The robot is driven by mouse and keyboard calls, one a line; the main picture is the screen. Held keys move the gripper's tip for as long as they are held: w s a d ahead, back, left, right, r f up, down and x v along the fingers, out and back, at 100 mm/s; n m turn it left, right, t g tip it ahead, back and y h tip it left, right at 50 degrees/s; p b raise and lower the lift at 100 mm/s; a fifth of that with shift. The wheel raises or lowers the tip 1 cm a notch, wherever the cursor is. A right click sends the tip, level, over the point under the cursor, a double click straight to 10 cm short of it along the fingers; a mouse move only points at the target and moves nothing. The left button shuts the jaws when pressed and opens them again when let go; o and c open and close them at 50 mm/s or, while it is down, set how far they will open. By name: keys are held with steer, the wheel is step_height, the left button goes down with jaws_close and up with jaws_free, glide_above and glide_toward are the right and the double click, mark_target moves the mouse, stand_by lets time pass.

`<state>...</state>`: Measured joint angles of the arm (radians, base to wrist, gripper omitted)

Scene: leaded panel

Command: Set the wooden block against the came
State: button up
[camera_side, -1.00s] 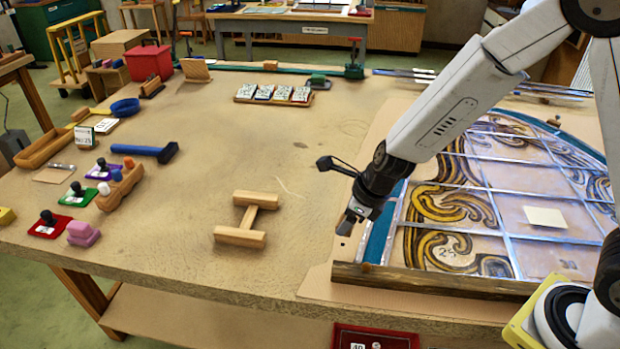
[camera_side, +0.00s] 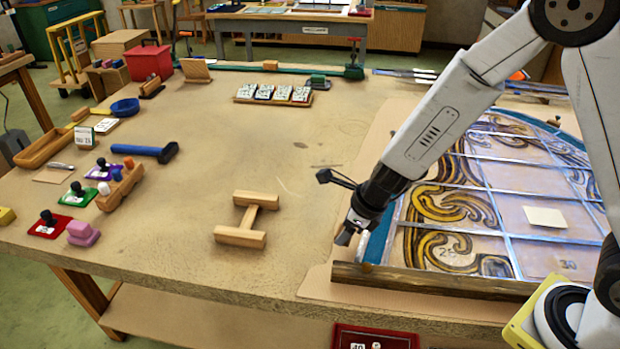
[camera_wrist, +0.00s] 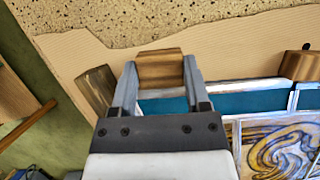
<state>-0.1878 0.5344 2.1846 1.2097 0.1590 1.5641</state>
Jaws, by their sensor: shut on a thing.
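The wooden block (camera_wrist: 160,70) is between my gripper's two fingers (camera_wrist: 160,80) in the wrist view, and they are shut on it. In the side view my gripper (camera_side: 347,236) is at the panel's left edge, near the corner with the dark wooden batten (camera_side: 430,281); the block is hard to make out there. The silvery came (camera_wrist: 238,85) runs along the outer edge of the blue-green glass (camera_wrist: 165,105). The block lies across the line of this edge in the wrist view. I cannot tell whether it touches the came.
The leaded panel (camera_side: 480,205) lies on cardboard to the right. Another wooden block (camera_wrist: 297,64) sits by its edge. An H-shaped wooden piece (camera_side: 246,219) lies left of my gripper, with bare bench between. Stamps and a blue-handled hammer (camera_side: 140,150) lie further left.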

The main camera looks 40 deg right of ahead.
steer(key=shift+f, duration=0.9)
steer(key=shift+s+d, duration=0.35)
steer(key=shift+s, duration=0.15)
steer(key=shift+s+d+f, duration=0.1)
steer(key=shift+s+d, duration=0.1)
steer(key=shift+s, duration=0.05)
stand_by(1.3)
steer(key=o, duration=1.2)
steer(key=shift+o, duration=0.5)
steer(key=shift+r, duration=0.2)
steer(key=shift+v, duration=3.7)
steer(key=shift+s, duration=0.1)
